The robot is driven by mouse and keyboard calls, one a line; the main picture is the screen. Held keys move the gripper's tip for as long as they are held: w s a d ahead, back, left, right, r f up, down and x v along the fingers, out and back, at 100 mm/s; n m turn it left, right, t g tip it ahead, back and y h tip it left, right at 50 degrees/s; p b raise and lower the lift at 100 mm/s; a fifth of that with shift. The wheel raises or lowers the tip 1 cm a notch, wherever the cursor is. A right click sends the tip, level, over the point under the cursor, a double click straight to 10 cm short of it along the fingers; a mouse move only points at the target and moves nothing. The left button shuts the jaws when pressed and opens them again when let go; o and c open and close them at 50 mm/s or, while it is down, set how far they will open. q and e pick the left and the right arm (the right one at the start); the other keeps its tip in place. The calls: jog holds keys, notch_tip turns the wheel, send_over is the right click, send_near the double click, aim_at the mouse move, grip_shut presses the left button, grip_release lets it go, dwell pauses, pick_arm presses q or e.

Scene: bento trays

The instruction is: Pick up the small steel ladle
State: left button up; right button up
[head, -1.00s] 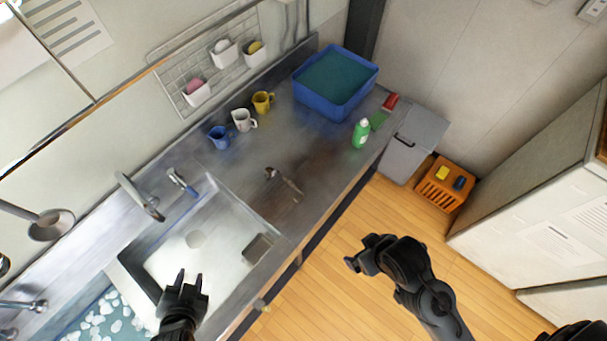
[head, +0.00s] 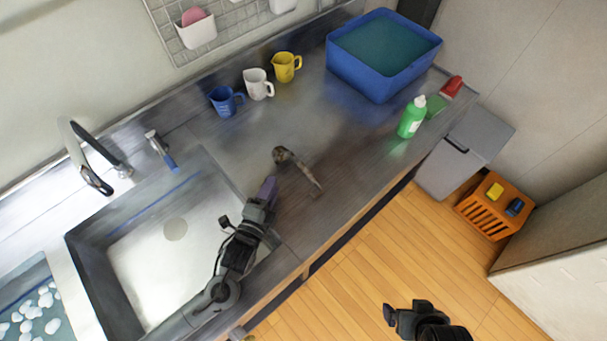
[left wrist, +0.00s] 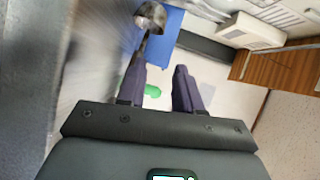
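The small steel ladle (head: 300,169) lies on the steel counter right of the sink, its bowl toward the wall and its handle toward the front edge. My left gripper (head: 267,190) is just left of it, with purple-grey fingers low over the counter. In the left wrist view my left gripper (left wrist: 160,80) has its fingers apart with nothing between them. The ladle's bowl (left wrist: 150,15) shows there beyond the left finger, which hides part of the handle. My right gripper (head: 405,315) is over the floor at the lower right, away from the ladle; its fingers are unclear.
Blue (head: 225,101), white (head: 258,84) and yellow (head: 286,66) mugs stand along the wall side. A blue basin (head: 372,84) and green bottle (head: 412,117) stand to the right. The sink (head: 150,270) is at the left. Counter right of the ladle is clear.

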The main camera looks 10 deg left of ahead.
pick_arm(q)
jog(key=shift+w+f, duration=0.25)
jog(key=shift+w, duration=0.05)
jog(key=w+b, duration=0.1)
jog(key=w, duration=0.4)
jog(key=shift+w+d+f, duration=0.1)
jog(key=shift+w+d, duration=0.05)
jog(key=shift+w, duration=0.05)
jog(key=shift+w+f, duration=0.1)
jog(key=shift+w, duration=0.4)
jog(key=shift+w+a+f+b, duration=0.1)
jog(key=shift+w+b, duration=0.15)
jog(key=shift+w, duration=0.85)
jog(key=shift+w+a+f+b, duration=0.1)
jog(key=shift+w+b, duration=0.1)
jog(key=shift+w, duration=0.85)
grip_shut()
